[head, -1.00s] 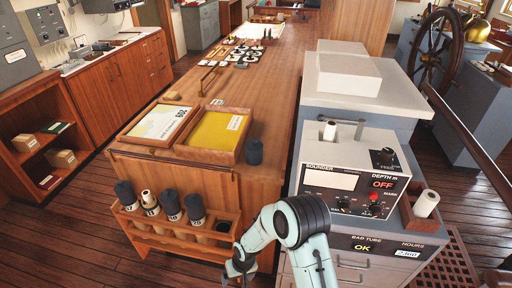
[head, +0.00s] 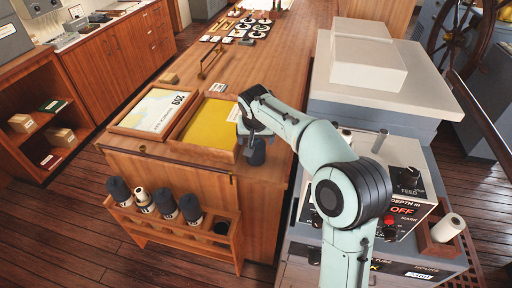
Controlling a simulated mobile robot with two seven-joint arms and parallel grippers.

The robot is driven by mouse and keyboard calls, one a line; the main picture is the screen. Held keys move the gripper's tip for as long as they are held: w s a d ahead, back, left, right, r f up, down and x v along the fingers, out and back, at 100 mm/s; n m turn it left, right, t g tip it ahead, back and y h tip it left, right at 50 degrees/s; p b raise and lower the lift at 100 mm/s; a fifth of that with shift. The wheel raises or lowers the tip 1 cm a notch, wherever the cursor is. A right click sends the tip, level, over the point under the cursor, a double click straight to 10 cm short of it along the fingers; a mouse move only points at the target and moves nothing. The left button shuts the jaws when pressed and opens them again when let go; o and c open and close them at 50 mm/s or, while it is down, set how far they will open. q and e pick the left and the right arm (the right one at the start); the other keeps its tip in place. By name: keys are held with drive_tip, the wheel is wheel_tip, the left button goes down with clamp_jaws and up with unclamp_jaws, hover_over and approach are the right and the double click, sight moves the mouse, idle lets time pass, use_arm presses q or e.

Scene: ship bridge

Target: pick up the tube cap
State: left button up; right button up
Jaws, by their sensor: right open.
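The tube cap, a dark blue-grey cylinder (head: 257,154), stands upright on the front right corner of the wooden chart table (head: 224,164). My right gripper (head: 256,138) is directly over the cap, pointing down, and hides its top. Its jaws are open. I cannot tell whether the fingers touch the cap or reach down its sides. My left gripper is out of view.
Two framed trays, one with a chart (head: 155,110) and one yellow (head: 211,124), lie left of the cap. A wooden rack (head: 172,228) with several dark-capped tubes hangs on the table's front. The sounder console (head: 408,180) stands to the right.

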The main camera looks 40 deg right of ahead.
sight(256, 144)
drive_tip(key=x, duration=0.9)
drive_tip(key=shift+w+d+p, duration=0.15)
drive_tip(key=shift+w+p, duration=0.15)
drive_tip(key=shift+p, duration=0.05)
drive_tip(key=c, duration=0.8)
drive_tip(key=shift+o, duration=0.2)
drive_tip(key=shift+r, duration=0.15)
